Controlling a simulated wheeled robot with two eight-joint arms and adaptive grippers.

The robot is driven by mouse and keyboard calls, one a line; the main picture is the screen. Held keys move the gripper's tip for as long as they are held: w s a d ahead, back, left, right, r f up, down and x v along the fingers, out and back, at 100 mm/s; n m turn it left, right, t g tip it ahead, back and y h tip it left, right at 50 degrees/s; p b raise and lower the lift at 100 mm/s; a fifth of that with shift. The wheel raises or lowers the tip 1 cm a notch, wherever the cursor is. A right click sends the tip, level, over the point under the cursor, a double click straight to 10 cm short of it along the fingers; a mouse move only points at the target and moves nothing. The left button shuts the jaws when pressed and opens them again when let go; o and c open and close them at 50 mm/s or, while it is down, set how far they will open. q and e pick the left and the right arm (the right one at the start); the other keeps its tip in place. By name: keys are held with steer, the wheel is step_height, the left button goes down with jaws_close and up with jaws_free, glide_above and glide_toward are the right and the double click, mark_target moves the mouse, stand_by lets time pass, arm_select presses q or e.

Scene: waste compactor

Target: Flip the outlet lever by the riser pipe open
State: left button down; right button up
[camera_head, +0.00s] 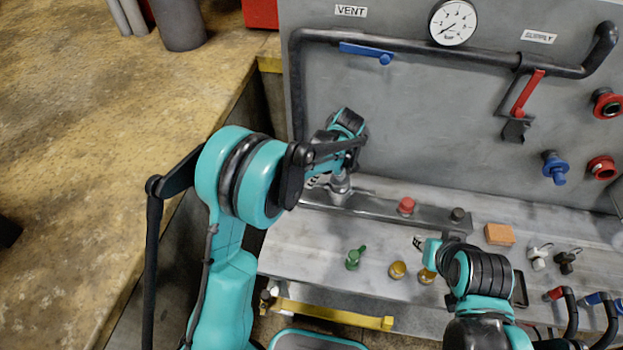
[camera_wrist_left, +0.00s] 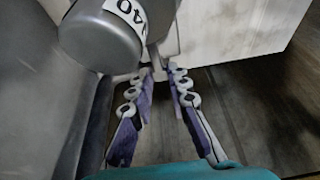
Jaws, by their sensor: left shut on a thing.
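The dark riser pipe (camera_head: 297,105) runs down the left edge of the grey panel. A grey fitting (camera_head: 340,190) stands near its foot, partly behind my left wrist. My left gripper (camera_head: 313,181) is at that fitting, its fingers mostly hidden by the wrist in the head view. In the left wrist view, its two fingers (camera_wrist_left: 160,70) are close around a pale narrow part, apparently the outlet lever (camera_wrist_left: 169,46), mostly hidden between the tips. A grey cylinder (camera_wrist_left: 100,38) with a white label is beside them. My right gripper (camera_head: 418,242) hangs over the bench; its opening is unclear.
The panel has a blue vent lever (camera_head: 362,50), a red supply lever (camera_head: 528,95) and a gauge (camera_head: 453,23). The bench (camera_head: 310,240) holds a green item (camera_head: 354,258), an orange block (camera_head: 499,234) and a red knob (camera_head: 406,205). A yellow bar (camera_head: 335,314) is in front.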

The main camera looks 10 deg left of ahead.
stand_by(0.4)
arm_select(q)
steer(key=c, duration=1.4)
jaws_free()
steer(key=shift+c, duration=0.2)
steer(key=v, duration=1.2)
steer(key=s+a+r+m+t+h+b, duration=0.2)
steer(key=s+a+m+t+h+b, duration=0.1)
steer(key=s+a+m, duration=0.55)
steer(key=s+f+m+t+b, duration=0.1)
steer(key=s+f+m+t, duration=0.1)
steer(key=s, duration=0.4)
steer(key=s+a+f+m+t+h+b, duration=0.1)
steer(key=s+f+m+t+b, duration=0.1)
steer(key=s+f+m, duration=0.2)
steer(key=s+m, duration=0.3)
steer(key=shift+s+f, duration=0.2)
steer(key=shift+f, duration=0.05)
